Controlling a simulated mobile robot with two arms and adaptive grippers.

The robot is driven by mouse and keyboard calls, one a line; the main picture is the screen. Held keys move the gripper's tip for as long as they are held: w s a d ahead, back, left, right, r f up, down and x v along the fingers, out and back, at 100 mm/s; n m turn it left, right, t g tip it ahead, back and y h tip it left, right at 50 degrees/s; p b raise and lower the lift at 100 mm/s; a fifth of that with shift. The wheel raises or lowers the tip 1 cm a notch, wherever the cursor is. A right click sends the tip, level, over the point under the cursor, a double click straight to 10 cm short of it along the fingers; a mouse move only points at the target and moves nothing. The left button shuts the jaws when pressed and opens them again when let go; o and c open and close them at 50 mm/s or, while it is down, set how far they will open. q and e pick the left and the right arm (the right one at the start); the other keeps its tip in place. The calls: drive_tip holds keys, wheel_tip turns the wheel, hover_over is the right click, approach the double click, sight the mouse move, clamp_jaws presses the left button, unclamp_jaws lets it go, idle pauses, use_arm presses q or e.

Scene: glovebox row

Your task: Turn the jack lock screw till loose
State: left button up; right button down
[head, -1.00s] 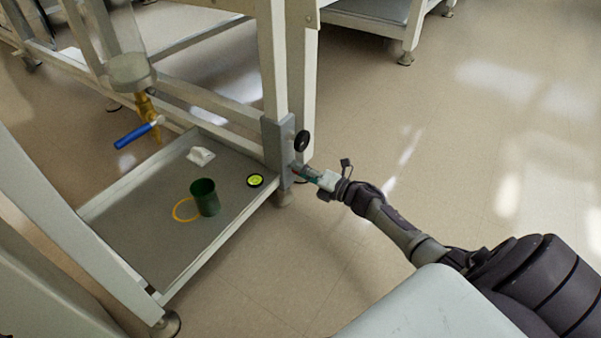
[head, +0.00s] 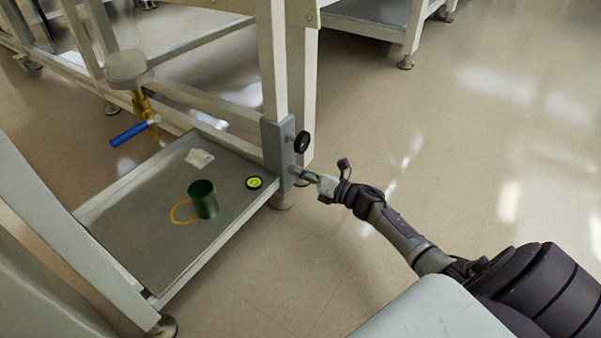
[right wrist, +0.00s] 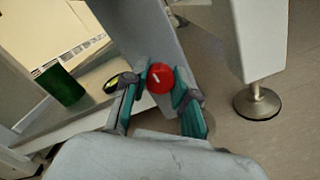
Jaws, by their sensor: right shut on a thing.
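The lock screw has a round red knob with a white mark (right wrist: 160,79), seen in the right wrist view on the grey jack bracket (right wrist: 150,30). My right gripper (right wrist: 158,90) has its teal-padded fingers on either side of the knob, shut on it. In the head view the right gripper (head: 303,174) reaches the lower part of the grey bracket (head: 277,147) on the frame leg, and the red knob is hidden there. A black round handwheel (head: 302,141) sits just above it on the bracket. My left gripper is not in view.
A low tray shelf (head: 150,245) left of the bracket holds a green cup (head: 203,199), a yellow ring (head: 182,212), a white crumpled piece (head: 199,158) and a round yellow-green level (head: 255,183). A blue-handled valve (head: 134,132) hangs above it. The floor at right is clear.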

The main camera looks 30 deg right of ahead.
drive_tip(key=shift+f, duration=0.1)
drive_tip(key=c, duration=0.9)
unclamp_jaws()
drive_tip(key=shift+s, duration=0.1)
drive_tip(key=v, duration=1.2)
